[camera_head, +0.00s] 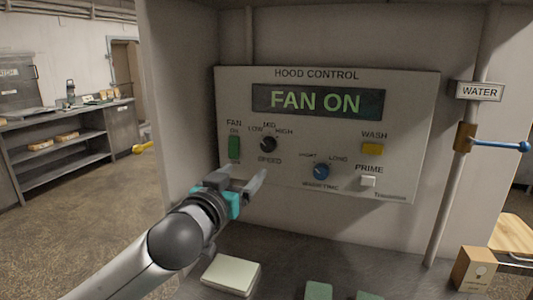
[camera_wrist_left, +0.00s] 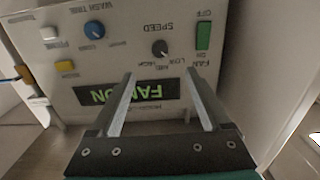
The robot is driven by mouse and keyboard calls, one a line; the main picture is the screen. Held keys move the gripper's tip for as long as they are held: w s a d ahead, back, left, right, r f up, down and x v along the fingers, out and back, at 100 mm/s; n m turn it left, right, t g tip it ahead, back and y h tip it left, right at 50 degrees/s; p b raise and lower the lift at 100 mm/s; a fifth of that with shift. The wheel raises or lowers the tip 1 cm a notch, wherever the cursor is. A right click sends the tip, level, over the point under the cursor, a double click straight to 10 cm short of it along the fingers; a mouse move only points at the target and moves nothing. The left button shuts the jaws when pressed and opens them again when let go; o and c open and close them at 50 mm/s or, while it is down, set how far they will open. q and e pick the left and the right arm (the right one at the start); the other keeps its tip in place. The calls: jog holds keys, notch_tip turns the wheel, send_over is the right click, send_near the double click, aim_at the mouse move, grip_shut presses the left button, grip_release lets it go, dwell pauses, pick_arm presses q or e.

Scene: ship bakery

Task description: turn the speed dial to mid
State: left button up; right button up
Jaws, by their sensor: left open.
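The black speed dial (camera_head: 267,144) is on the hood control panel (camera_head: 412,130), below the marks LOW, MID and HIGH. Its pointer is too small to read surely. The display reads FAN ON. My left gripper (camera_head: 240,178) is open and empty, below and a little left of the dial, in front of the panel. In the left wrist view the panel is upside down, and the dial (camera_wrist_left: 160,48) shows just beyond and between the open fingertips (camera_wrist_left: 162,77), not touched by them. My right gripper is not in view.
The green fan switch (camera_head: 234,147) is left of the dial. A blue wash timer knob (camera_head: 321,171), yellow wash button (camera_head: 373,149) and white prime button (camera_head: 368,181) are to its right. A blue-handled water valve (camera_head: 500,144) sticks out at the far right. A wall stands close left of the panel.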

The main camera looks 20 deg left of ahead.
aim_at(266, 147)
pick_arm(q)
jog(key=w, duration=1.5)
jog(key=shift+w+d+r+p, duration=0.15)
jog(key=shift+d+r+p, duration=0.1)
jog(key=shift+p, duration=0.15)
grip_shut()
dwell(0.4)
